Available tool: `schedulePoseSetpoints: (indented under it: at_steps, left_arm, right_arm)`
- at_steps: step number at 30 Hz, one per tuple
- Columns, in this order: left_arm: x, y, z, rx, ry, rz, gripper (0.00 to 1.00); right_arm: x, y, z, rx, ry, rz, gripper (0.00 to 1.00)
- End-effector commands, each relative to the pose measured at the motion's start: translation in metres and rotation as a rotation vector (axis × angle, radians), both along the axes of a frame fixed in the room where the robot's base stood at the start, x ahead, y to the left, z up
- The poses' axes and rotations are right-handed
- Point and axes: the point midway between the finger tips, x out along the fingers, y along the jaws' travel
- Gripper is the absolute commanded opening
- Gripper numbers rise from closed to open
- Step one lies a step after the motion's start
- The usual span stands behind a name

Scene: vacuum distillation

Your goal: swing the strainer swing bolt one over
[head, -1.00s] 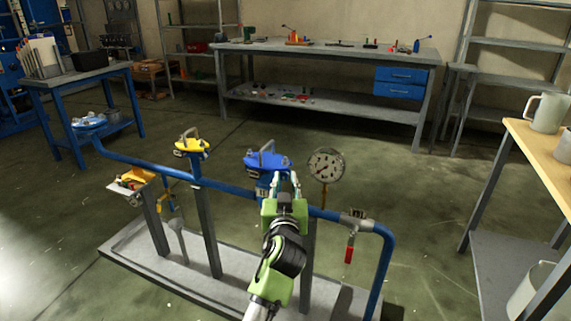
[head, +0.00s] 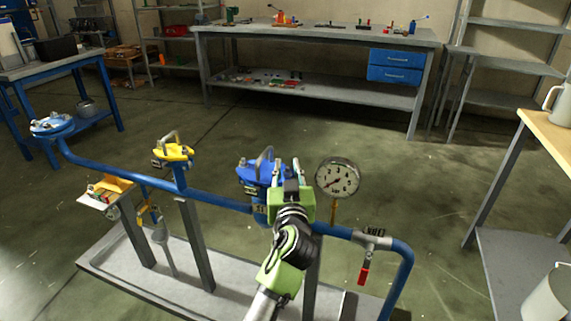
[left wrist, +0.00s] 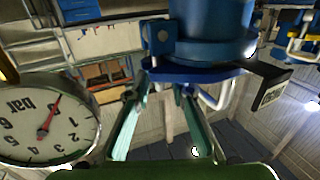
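The strainer (head: 256,175) is a blue body with a blue lid and a metal loop handle, on the blue pipe. Its blue body (left wrist: 212,22) and lid flange (left wrist: 200,73) fill the top of the left wrist view, which is upside down. A metal swing bolt and lug (left wrist: 158,38) show at the flange's edge. My left gripper (head: 291,166) is at the strainer's right side. In the left wrist view its fingers (left wrist: 166,88) are apart, with their tips close to the flange edge by the bolt. I cannot tell whether they touch. My right gripper is out of view.
A pressure gauge (head: 337,177) stands just right of my left gripper. A yellow-lidded fitting (head: 173,153) is on the pipe to the left, and a red-handled valve (head: 365,272) to the right. A workbench (head: 315,38) stands behind, with clear floor between.

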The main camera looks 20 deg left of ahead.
Motion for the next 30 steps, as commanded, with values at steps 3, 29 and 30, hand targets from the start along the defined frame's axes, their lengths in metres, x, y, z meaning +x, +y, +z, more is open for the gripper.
schedulePoseSetpoints:
  at_steps: [3, 29, 30]
  left_arm:
    - [0.000, 0.000, 0.000, 0.000, 0.000, 0.000, 0.22]
    - [0.000, -0.008, -0.004, 0.129, -0.006, 0.000, 0.00]
    - [0.000, -0.009, -0.005, 0.152, -0.007, 0.001, 0.00]
  right_arm:
    - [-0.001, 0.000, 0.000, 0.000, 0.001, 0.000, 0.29]
    - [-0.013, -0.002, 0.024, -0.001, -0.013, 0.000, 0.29]
    - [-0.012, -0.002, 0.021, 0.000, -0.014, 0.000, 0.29]
